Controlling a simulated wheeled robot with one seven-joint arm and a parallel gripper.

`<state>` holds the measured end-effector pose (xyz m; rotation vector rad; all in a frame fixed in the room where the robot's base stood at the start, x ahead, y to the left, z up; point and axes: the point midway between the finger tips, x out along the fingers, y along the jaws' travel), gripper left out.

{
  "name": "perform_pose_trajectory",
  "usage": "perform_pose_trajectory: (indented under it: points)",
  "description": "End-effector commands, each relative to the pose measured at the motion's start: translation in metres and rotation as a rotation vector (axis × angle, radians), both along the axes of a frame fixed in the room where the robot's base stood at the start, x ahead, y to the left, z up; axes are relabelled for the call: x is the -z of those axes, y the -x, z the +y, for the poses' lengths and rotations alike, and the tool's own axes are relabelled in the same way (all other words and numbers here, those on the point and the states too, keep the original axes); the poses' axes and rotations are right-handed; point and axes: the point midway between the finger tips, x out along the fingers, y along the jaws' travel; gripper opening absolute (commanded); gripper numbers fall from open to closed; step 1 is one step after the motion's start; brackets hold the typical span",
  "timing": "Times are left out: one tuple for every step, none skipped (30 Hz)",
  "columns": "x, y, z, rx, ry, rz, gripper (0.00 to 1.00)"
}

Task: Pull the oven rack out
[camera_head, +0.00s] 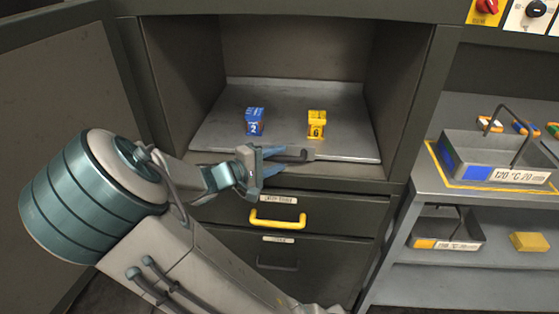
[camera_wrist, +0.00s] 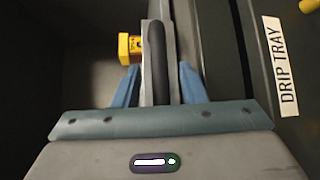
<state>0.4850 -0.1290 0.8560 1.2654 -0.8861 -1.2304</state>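The oven rack (camera_head: 283,128) is a flat grey metal sheet inside the open oven compartment. Its short dark handle (camera_head: 297,156) is at the middle of the front edge. My gripper (camera_head: 281,157) reaches in from the left with blue fingers on either side of the handle. In the wrist view the dark handle (camera_wrist: 157,62) runs between the fingers, with gaps showing at both sides, so the gripper looks open around it. A blue block marked 2 (camera_head: 254,121) and a yellow block marked 6 (camera_head: 316,124) stand on the rack.
Below are a drip tray drawer with a yellow handle (camera_head: 277,220) and another drawer with a dark handle (camera_head: 277,263). The oven door (camera_head: 70,100) stands open at the left. Shelves at right hold a grey crate (camera_head: 500,172) marked 120 °C and a lower crate (camera_head: 447,243).

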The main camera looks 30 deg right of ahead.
Motion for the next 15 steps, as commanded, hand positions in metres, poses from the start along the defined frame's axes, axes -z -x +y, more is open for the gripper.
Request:
perform_pose_trajectory:
  points:
    - [0.0015, -0.0006, -0.0054, 0.003, 0.001, -0.001, 0.38]
    - [0.0018, -0.0011, -0.0080, 0.003, 0.000, -0.001, 0.38]
    - [0.0021, -0.0016, -0.0106, 0.002, 0.000, -0.001, 0.38]
    - [0.0021, -0.0018, -0.0120, 0.002, 0.000, -0.001, 0.38]
    - [0.0021, -0.0021, -0.0131, 0.001, 0.000, -0.001, 0.38]
    - [0.0020, -0.0023, -0.0141, 0.001, 0.001, 0.000, 0.38]
    - [0.0021, -0.0024, -0.0145, 0.001, 0.000, 0.000, 0.38]
    - [0.0020, -0.0025, -0.0147, 0.001, 0.000, 0.000, 0.38]
    - [0.0020, -0.0026, -0.0149, 0.000, 0.000, 0.000, 0.38]
    - [0.0020, -0.0026, -0.0149, 0.000, 0.000, 0.000, 0.38]
    - [0.0019, -0.0025, -0.0148, 0.000, 0.000, 0.000, 0.38]
    - [0.0019, -0.0025, -0.0148, 0.000, 0.000, 0.000, 0.38]
    - [0.0019, -0.0025, -0.0147, 0.000, 0.000, 0.000, 0.38]
    - [0.0019, -0.0024, -0.0147, 0.001, 0.000, 0.000, 0.38]
    - [0.0020, -0.0025, -0.0147, 0.001, 0.000, 0.000, 0.27]
